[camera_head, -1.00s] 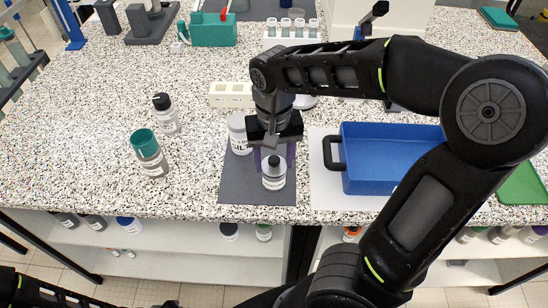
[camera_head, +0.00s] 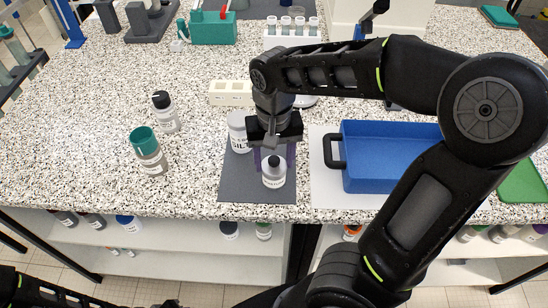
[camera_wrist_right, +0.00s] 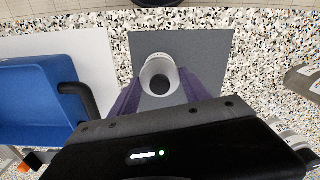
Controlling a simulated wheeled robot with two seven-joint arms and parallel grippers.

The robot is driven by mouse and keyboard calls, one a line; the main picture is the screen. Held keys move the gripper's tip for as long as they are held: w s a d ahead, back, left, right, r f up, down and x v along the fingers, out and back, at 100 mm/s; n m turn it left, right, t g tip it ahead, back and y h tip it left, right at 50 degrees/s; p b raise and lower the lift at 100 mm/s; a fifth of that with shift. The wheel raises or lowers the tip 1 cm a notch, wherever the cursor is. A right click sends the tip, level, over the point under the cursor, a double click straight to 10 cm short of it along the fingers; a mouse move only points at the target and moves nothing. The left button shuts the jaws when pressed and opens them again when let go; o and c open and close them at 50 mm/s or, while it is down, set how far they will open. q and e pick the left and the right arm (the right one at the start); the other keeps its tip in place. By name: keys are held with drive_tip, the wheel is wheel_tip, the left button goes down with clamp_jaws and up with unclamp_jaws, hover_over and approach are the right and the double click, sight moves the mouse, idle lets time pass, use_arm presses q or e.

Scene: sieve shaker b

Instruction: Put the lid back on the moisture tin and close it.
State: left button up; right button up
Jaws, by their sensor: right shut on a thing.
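A white labelled container (camera_head: 274,177) with a grey top is at the front of the dark grey mat (camera_head: 232,184). Its label is too small to read surely, so I cannot tell if it is the moisture tin. My right gripper (camera_head: 274,158) points down with its purple fingers on both sides of it. I cannot tell a separate lid.
A white jar (camera_head: 238,138) stands on the mat close behind left. A blue tray (camera_head: 385,185) with a dark handle is to the right. A teal-topped bottle (camera_head: 148,152) and a black-capped bottle (camera_head: 165,115) stand left. A cream block (camera_head: 230,94) lies behind.

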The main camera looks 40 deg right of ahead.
sight(274, 159)
drive_tip(key=shift+f, duration=0.1)
idle(0.3)
drive_tip(key=o, duration=1.4)
wheel_tip(274, 159, up, 7)
drive_tip(key=p, duration=0.6)
